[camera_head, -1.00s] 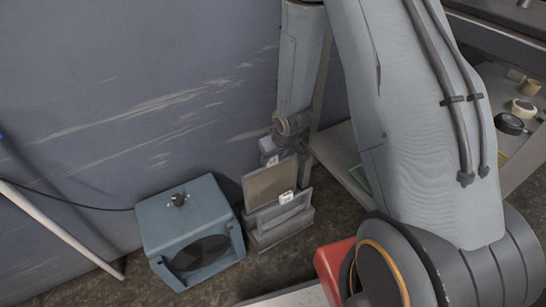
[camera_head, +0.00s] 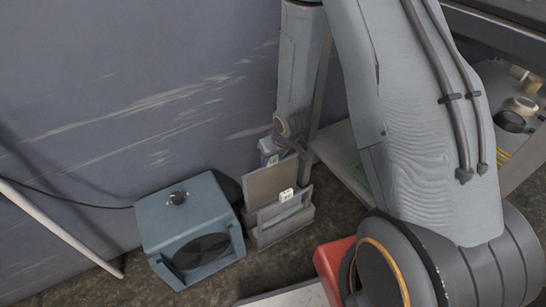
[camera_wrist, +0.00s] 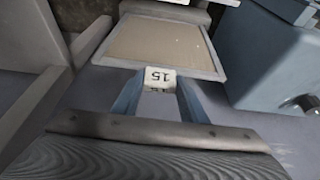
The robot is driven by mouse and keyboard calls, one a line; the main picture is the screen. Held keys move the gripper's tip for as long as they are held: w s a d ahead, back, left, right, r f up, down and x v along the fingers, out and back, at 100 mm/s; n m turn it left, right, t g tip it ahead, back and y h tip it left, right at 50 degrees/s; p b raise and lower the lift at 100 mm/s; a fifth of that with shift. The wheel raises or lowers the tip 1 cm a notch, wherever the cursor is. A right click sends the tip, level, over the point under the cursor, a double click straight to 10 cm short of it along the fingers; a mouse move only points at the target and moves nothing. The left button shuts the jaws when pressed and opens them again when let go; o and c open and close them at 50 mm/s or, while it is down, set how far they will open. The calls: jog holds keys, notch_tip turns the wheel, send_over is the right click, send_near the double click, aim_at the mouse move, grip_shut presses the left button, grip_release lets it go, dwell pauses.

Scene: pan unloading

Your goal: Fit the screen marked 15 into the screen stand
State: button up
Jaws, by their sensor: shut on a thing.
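The screen is a flat beige panel with a grey frame (camera_wrist: 160,46), and its white tab (camera_wrist: 159,77) reads 15. In the wrist view the two blue fingers of my gripper (camera_wrist: 158,88) are shut on this tab, one on each side. In the head view the screen (camera_head: 267,184) stands nearly upright at the grey screen stand (camera_head: 284,232), its lower edge hidden behind the stand's front part. I cannot tell whether it is seated in the slot. A small white label (camera_head: 286,195) shows at the screen's lower right. My gripper (camera_head: 270,152) is at the screen's top, partly hidden.
A blue-grey box with a round dark fan opening (camera_head: 190,225) stands close on the left of the stand. A scratched grey wall (camera_head: 130,90) rises behind. A red object (camera_head: 332,265) lies in front on the right. A shelf with tape rolls (camera_head: 510,121) is at far right.

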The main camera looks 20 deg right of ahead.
aim_at(272, 175)
jog(key=shift+f+b, duration=2.4)
jog(key=shift+f, duration=1.95)
dwell(2.6)
jog(key=o, duration=1.2)
jog(key=shift+p+v, duration=1.45)
jog(key=shift+v, duration=2.45)
